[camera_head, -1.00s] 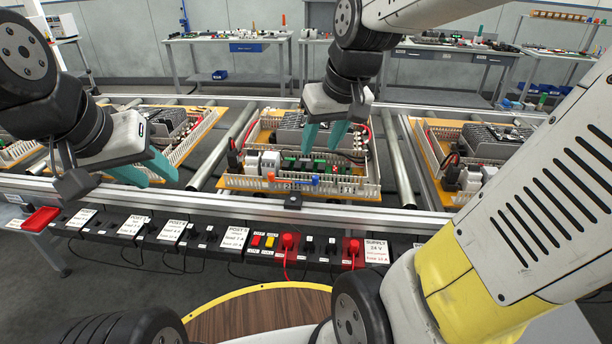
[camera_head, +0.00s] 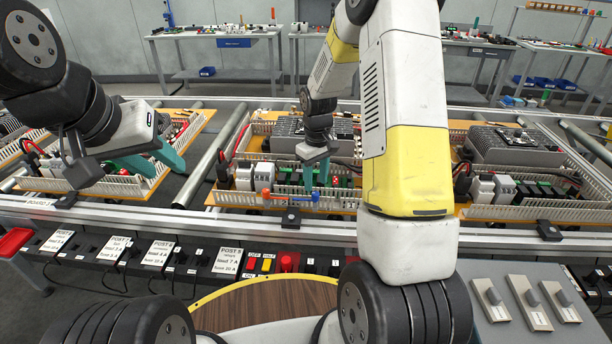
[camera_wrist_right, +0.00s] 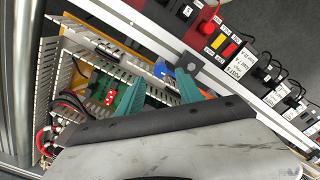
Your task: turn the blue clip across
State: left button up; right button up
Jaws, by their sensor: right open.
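The blue clip (camera_head: 315,197) is at the front edge of the middle board, along its white slotted duct. It also shows as a small blue piece in the right wrist view (camera_wrist_right: 161,70), just beyond my fingers. Its exact turn is too small to tell. An orange clip (camera_head: 266,195) sits to its left. My right gripper (camera_head: 316,178) is open, fingers pointing down over the board just behind the blue clip, apart from it as far as I can see; its fingers also show in the right wrist view (camera_wrist_right: 158,108). My left gripper (camera_head: 152,163) is open and empty over the left board.
The middle board's white duct wall (camera_head: 230,199) runs along the front, with modules and terminals behind it. A black block (camera_head: 291,218) sits on the rail in front. A panel with red and yellow buttons (camera_head: 266,265) lies nearer. My right arm hides the board's right part.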

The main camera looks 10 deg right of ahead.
aim_at(316, 193)
jog(key=shift+f, duration=2.25)
grip_shut()
